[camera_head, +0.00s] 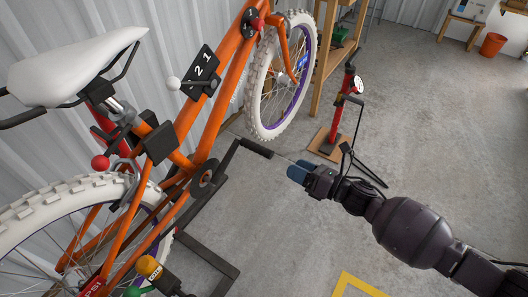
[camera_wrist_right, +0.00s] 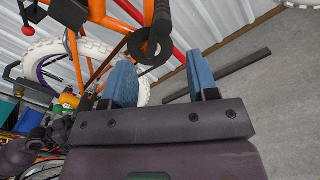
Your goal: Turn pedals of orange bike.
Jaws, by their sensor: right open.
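The orange bike (camera_head: 222,95) stands along the wall at left, with a white saddle and white tires. Its black pedal (camera_head: 257,148) sticks out to the right from the end of a dark crank (camera_head: 225,160), which rises from the hub (camera_head: 203,180) low on the frame. My right gripper (camera_head: 298,172) is open, its blue fingertips just right of the pedal and apart from it. In the right wrist view the two blue fingers (camera_wrist_right: 162,80) are spread with nothing between them. A black round bike part (camera_wrist_right: 162,14) shows beyond them.
A red floor pump (camera_head: 341,110) on a wooden base stands behind my right gripper. A black stand bar (camera_head: 212,258) lies on the floor under the bike. Yellow and green knobs (camera_head: 150,268) are at the bottom.

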